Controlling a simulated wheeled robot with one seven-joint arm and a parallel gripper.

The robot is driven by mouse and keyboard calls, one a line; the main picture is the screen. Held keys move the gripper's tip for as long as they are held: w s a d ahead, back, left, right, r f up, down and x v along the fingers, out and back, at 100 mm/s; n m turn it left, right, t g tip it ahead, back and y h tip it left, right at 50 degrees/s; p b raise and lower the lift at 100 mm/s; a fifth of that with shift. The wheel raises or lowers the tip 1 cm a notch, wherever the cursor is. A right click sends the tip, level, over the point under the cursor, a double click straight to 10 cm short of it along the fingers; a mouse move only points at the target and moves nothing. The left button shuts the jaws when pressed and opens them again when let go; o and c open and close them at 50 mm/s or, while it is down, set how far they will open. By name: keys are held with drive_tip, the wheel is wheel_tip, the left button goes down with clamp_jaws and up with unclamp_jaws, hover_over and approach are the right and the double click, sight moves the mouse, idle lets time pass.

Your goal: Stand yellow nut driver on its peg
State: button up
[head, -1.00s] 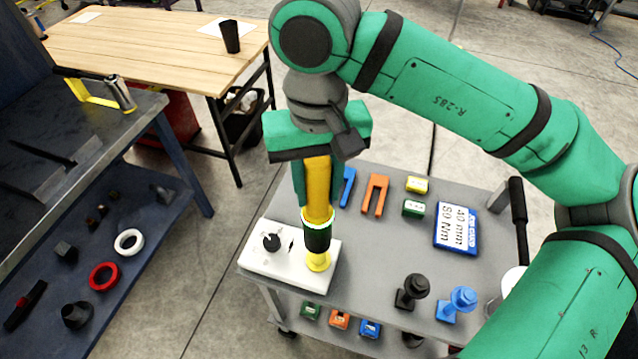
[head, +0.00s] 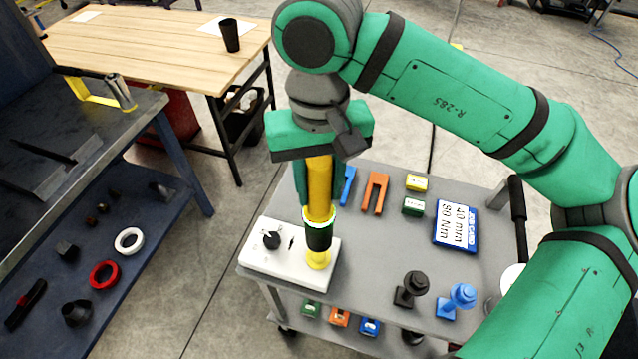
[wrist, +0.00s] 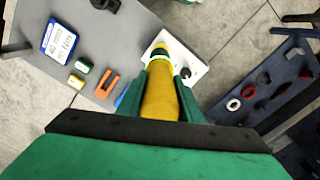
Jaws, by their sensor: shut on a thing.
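The yellow nut driver (head: 319,185) stands about upright in my gripper (head: 305,190), with a black band and a yellow foot at its lower end. My gripper is shut on its upper shaft; the driver also shows between the fingers in the wrist view (wrist: 160,100). Its foot is over the right part of a white block (head: 285,268) on the grey cart. A black knob-like peg (head: 271,240) and a dark slot show on the block left of the driver. Whether the foot touches the block, and any peg under it, I cannot tell.
The grey cart top (head: 385,250) also holds an orange fork-shaped piece (head: 375,192), small yellow and green boxes, a blue-edged label plate (head: 456,226), a black post (head: 411,289) and a blue post (head: 457,301). A dark blue bench (head: 100,130) stands at left.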

drive_tip(key=shift+w+f, duration=0.15)
drive_tip(key=shift+f, duration=0.65)
drive_tip(key=shift+d+f, duration=0.1)
drive_tip(key=shift+f, duration=1.4)
drive_tip(key=shift+s+a, duration=0.25)
drive_tip(key=shift+d, duration=0.2)
idle(0.5)
